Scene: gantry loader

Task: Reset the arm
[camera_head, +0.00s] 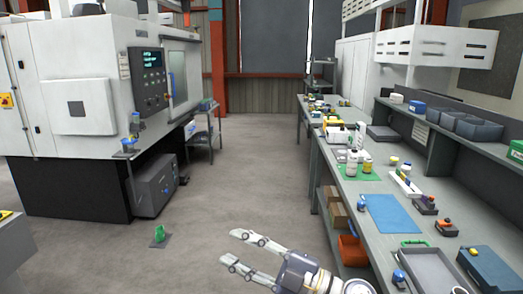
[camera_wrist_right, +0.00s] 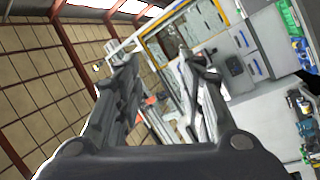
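My right gripper (camera_head: 236,247) reaches in from the bottom of the head view, over the floor just left of the workbench. Its two fingers are spread apart with nothing between them. In the right wrist view the same gripper (camera_wrist_right: 165,65) shows both fingers apart, with a clear gap. The fingers point up and outward there, past a wall and cabinets. My left gripper and left arm do not show in the head view.
A long workbench (camera_head: 350,215) with trays, jars and small parts runs along the right side. A large machine (camera_head: 75,80) stands on the left. A small green object (camera_head: 159,234) lies on the floor. The aisle floor (camera_head: 245,160) between is mostly clear.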

